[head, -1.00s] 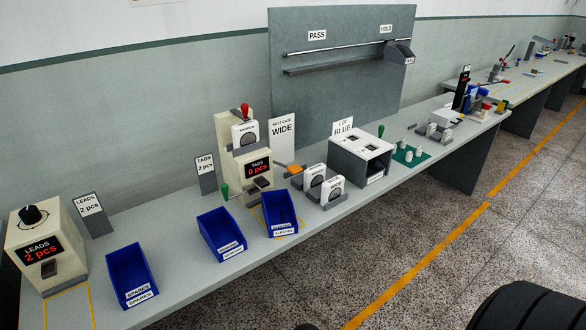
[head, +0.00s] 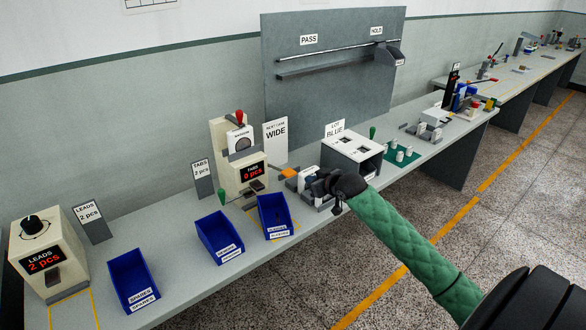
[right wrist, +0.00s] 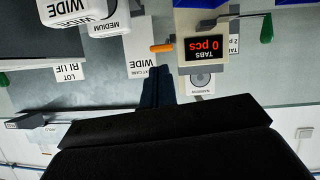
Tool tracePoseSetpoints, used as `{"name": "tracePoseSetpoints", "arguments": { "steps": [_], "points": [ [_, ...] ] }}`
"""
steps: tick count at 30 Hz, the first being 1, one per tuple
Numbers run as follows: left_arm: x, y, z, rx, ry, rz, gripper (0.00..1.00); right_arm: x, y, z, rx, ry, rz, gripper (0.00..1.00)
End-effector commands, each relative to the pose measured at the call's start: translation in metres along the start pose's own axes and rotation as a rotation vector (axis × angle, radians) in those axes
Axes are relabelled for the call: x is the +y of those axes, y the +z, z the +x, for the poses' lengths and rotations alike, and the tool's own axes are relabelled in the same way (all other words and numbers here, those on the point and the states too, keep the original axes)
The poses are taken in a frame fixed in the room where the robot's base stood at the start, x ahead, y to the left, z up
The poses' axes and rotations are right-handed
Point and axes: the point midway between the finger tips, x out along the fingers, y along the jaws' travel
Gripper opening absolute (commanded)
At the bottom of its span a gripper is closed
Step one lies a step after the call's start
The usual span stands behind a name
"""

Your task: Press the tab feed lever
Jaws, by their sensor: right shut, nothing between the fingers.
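The cream TABS machine (head: 231,152) stands mid-bench, its red display (head: 253,171) reading 0 pcs. An orange-tipped lever (head: 289,173) sticks out on its right side, a green-handled one (head: 223,195) on its left, and a red knob (head: 239,116) is on top. Which one is the feed lever is not labelled. My right gripper (head: 322,181) is shut and empty, right of the orange tip and apart from it, partly covering the white cases. In the right wrist view, upside down, the dark fingers (right wrist: 155,90) are below the orange lever (right wrist: 162,47). My left gripper is not in view.
White case blocks (head: 308,176) sit close to the right gripper, with the LOT BLUE box (head: 351,154) just behind. Blue bins (head: 220,236) line the bench front. The LEADS machine (head: 48,252) is far left. A WIDE card (head: 275,141) stands behind the lever.

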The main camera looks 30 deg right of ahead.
Motion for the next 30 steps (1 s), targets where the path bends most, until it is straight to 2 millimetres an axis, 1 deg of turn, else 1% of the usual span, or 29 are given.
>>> {"name": "tracePoseSetpoints", "arguments": {
  "steps": [1,3,7,12,22,26,30],
  "points": [
    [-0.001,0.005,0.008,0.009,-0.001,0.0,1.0,0.006,-0.013,-0.001,0.045,-0.01,0.02,0.0],
    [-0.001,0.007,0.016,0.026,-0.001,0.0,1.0,0.009,-0.026,-0.002,0.096,-0.024,0.047,0.0],
    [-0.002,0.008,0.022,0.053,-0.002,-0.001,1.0,0.011,-0.039,-0.004,0.157,-0.042,0.082,0.0],
    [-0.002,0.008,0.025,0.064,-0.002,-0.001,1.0,0.011,-0.044,-0.005,0.181,-0.05,0.096,0.0],
    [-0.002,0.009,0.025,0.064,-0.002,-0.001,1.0,0.011,-0.044,-0.004,0.179,-0.05,0.096,0.0],
    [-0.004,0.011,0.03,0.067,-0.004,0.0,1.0,0.011,-0.047,0.004,0.179,-0.049,0.097,0.0],
    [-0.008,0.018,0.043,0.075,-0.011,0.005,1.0,0.01,-0.051,0.02,0.178,-0.05,0.097,0.0]
  ]
}}
